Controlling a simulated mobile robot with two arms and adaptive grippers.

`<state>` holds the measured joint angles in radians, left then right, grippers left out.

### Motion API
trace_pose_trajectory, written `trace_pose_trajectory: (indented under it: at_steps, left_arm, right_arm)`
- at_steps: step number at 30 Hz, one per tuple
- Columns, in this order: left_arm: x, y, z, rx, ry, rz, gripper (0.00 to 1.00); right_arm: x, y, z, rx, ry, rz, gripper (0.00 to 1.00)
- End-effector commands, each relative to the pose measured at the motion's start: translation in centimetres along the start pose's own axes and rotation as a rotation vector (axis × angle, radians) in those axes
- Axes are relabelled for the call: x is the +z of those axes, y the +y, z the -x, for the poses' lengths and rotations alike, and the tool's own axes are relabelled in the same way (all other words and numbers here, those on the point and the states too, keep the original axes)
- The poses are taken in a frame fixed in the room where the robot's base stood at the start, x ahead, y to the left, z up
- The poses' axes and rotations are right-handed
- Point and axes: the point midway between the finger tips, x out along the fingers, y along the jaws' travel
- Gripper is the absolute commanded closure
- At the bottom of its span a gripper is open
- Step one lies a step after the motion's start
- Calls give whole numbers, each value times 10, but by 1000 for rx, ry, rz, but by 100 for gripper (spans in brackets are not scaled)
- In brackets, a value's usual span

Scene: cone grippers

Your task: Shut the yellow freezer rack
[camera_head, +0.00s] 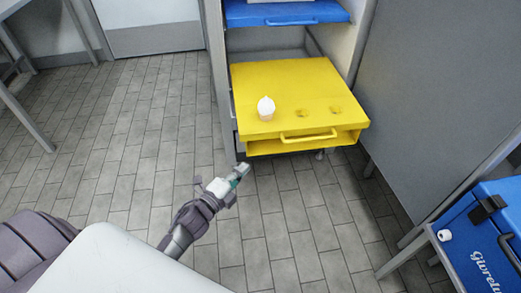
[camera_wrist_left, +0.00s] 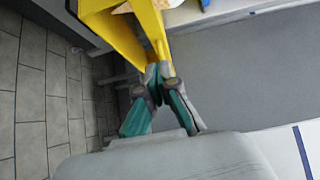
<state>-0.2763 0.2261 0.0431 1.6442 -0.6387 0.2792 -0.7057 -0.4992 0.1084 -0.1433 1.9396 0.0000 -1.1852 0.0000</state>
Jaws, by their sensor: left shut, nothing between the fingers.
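The yellow freezer rack (camera_head: 250,85) is pulled out of the freezer cabinet, with a bar handle (camera_head: 308,137) on its front. A cone with white ice cream (camera_head: 266,108) stands in its top, left of two empty holes. My left gripper (camera_head: 243,170) is shut and empty, in front of and below the rack's front left corner in the head view. In the left wrist view the shut fingertips (camera_wrist_left: 158,70) overlap the lower end of the yellow rack (camera_wrist_left: 122,35); I cannot tell whether they touch it. My right gripper is not in view.
A blue rack (camera_head: 285,14) sits above the yellow one. A grey panel (camera_head: 440,90) stands right of the freezer. A blue box (camera_head: 485,235) rests on a stand at the lower right. The tiled floor (camera_head: 130,130) left and front is clear.

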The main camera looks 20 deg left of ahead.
Motion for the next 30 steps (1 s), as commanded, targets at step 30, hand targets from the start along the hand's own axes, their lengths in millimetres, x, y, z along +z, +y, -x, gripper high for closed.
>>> trace_pose_trajectory:
  at_steps: [30]
  left_arm:
    - [27,-7,-129,-12,5,-15,100]
  right_arm:
    - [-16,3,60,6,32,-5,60]
